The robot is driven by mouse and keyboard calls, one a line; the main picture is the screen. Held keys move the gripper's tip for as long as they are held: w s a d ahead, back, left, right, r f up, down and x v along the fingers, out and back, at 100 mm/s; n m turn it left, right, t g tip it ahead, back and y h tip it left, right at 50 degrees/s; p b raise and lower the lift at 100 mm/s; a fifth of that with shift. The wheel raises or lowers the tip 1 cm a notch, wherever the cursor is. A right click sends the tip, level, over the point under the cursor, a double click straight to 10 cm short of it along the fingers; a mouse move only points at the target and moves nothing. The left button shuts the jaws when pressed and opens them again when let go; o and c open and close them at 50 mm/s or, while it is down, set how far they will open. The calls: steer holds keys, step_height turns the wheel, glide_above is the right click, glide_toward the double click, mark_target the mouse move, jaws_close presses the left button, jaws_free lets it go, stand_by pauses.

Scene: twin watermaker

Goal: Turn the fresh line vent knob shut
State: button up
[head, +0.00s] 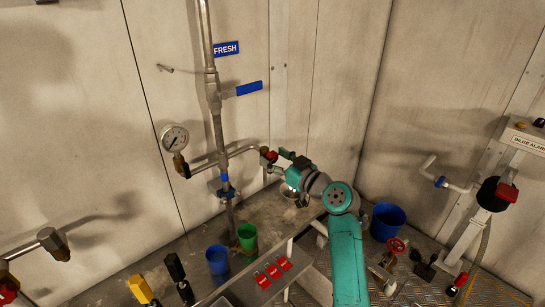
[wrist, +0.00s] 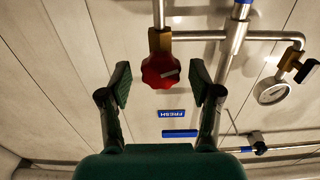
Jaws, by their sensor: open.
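The vent knob (wrist: 160,71) is a red, lobed knob with a pale slanted mark on its face. It sits on a brass fitting (wrist: 160,42) on the side branch of the fresh line. In the head view the red knob (head: 270,157) shows at the right end of that branch, partly beside my gripper (head: 284,163). In the wrist view my gripper (wrist: 160,86) is open, one finger on each side of the knob's lower part, with gaps on both sides. Whether the fingers reach level with the knob in depth is hard to tell. Nothing is held.
The pressure gauge (head: 174,138) is on the branch's left end. A blue-handled valve (head: 249,88) and the FRESH sign (head: 226,48) are above. Green (head: 247,236) and blue (head: 217,260) cups stand on the counter below. A blue bucket (head: 387,221) is at right.

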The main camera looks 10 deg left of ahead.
steer(key=shift+w+a, duration=0.35)
steer(key=shift+a, duration=0.2)
steer(key=c, duration=1.1)
steer(key=shift+m, duration=1.6)
steer(key=shift+c, duration=0.2)
steer(key=o, duration=1.1)
steer(key=shift+o, duration=0.2)
steer(key=v, duration=1.2)
